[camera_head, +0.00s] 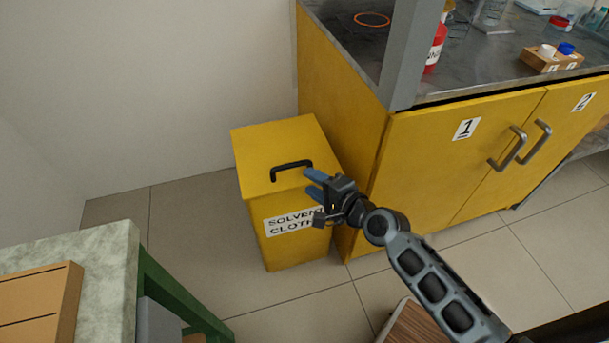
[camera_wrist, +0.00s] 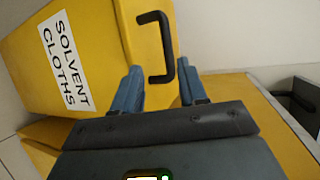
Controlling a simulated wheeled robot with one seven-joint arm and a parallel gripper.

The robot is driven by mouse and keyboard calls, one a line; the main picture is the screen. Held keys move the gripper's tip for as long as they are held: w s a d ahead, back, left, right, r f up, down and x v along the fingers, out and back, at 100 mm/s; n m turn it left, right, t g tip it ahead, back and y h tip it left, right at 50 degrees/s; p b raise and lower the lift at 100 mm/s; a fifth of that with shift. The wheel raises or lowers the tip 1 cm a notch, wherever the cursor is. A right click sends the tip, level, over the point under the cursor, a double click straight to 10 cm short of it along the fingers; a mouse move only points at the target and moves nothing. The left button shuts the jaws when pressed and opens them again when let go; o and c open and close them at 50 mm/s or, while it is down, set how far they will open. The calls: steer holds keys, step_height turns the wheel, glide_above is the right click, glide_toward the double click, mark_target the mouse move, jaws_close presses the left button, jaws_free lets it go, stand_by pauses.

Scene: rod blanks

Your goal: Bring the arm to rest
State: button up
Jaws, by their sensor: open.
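My gripper (camera_head: 309,182) is open, with its blue fingers near the front right of the yellow solvent cloths bin (camera_head: 252,180) in the head view. The bin's lid is down, with a black handle (camera_head: 290,166) on top. In the wrist view the open fingers (camera_wrist: 160,90) point toward the black handle (camera_wrist: 166,50), which shows between and beyond them. I cannot tell whether a finger touches the handle. Nothing shows held between the fingers. The bin's front label (camera_wrist: 64,62) is in plain view there. My arm reaches in from the lower right of the head view.
A yellow cabinet (camera_head: 425,155) with doors 1 and 2 stands right beside the bin. Its worktop (camera_head: 480,65) carries a red bottle (camera_head: 436,48) and a wooden cap holder (camera_head: 552,62). A pale-topped bench (camera_head: 105,245) is at lower left. Tiled floor (camera_head: 190,215) is clear between.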

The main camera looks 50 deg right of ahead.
steer(key=shift+s+a+r, duration=0.1)
steer(key=shift+s+r, duration=0.05)
steer(key=shift+s, duration=0.4)
steer(key=s+a+r+n, duration=0.3)
steer(key=s+a+n, duration=0.15)
steer(key=s, duration=0.25)
steer(key=s+a+r+n+y, duration=0.1)
steer(key=s+a+r+n, duration=0.25)
steer(key=s+n, duration=0.3)
steer(key=s+a+r+n, duration=0.2)
steer(key=s+a+n, duration=0.2)
steer(key=s, duration=0.4)
steer(key=s+a+r+n+y, duration=0.2)
steer(key=s+a+r+n, duration=0.35)
steer(key=r, duration=0.25)
step_height(320, 180, up, 13)
steer(key=n+p, duration=0.1)
steer(key=p, duration=1.1)
steer(key=shift+d+r+p, duration=0.2)
steer(key=shift+d+p, duration=0.15)
steer(key=shift+d, duration=0.05)
steer(key=shift+w, duration=0.1)
